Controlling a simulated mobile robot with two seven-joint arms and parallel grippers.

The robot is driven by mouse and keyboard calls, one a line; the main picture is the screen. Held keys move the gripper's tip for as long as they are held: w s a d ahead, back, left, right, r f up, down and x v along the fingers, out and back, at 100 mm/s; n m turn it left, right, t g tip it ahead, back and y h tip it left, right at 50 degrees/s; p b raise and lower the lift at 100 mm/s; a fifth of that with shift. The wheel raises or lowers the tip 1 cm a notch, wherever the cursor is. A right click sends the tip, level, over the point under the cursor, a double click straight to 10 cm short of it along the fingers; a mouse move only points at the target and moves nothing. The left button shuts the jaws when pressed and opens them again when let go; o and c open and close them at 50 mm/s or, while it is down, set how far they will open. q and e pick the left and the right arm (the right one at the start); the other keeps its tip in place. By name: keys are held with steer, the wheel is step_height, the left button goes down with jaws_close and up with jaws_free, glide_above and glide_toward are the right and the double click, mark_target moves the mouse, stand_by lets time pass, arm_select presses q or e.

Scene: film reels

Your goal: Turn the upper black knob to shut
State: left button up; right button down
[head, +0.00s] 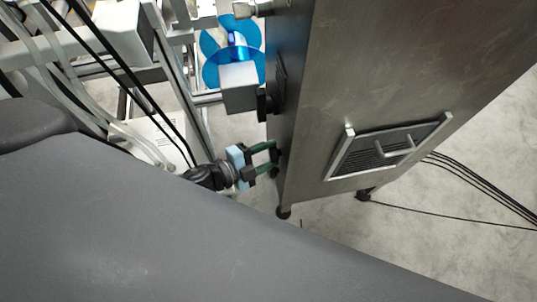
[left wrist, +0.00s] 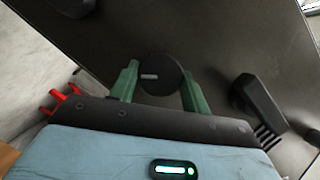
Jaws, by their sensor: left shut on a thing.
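A round black knob (left wrist: 160,78) with a short pale mark on its face shows in the left wrist view, on the dark panel of the cabinet. The mark lies nearly level in that picture. My left gripper (head: 273,156) is at the lower side of the metal cabinet (head: 385,75) in the head view. Its two green fingers stand on either side of the round knob, shut on it. I cannot tell from these frames whether this is the upper knob. A second black knob or handle (left wrist: 258,102) sits to the right in the left wrist view. My right gripper is not in view.
A blue fan-like wheel (head: 232,50) and a grey box (head: 240,88) are beside the cabinet, above my left gripper in the head view. Red prongs (left wrist: 62,100) show at left in the left wrist view. Black cables lie on the floor at right.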

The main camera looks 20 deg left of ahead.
arm_select(q)
steer(key=shift+f+m+t+h+b, duration=0.15)
steer(key=shift+m+t+b, duration=0.3)
steer(key=shift+m+b, duration=0.9)
steer(key=shift+f+m+t+h+b, duration=0.1)
steer(key=shift+m+t+h+b, duration=0.3)
steer(key=shift+m+b, duration=0.95)
steer(key=shift+f+m+t+h+b, duration=0.1)
steer(key=shift+m+t+b, duration=0.6)
steer(key=shift+b, duration=1.2)
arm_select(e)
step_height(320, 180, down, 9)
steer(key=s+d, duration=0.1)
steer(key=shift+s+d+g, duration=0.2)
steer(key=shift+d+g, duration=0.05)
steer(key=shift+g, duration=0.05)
arm_select(q)
steer(key=shift+r, duration=0.1)
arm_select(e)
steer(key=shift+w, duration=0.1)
arm_select(q)
steer(key=o, duration=1)
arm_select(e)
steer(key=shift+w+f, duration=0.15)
arm_select(q)
steer(key=shift+s, duration=0.1)
steer(key=v, duration=0.7)
steer(key=shift+s+a, duration=0.15)
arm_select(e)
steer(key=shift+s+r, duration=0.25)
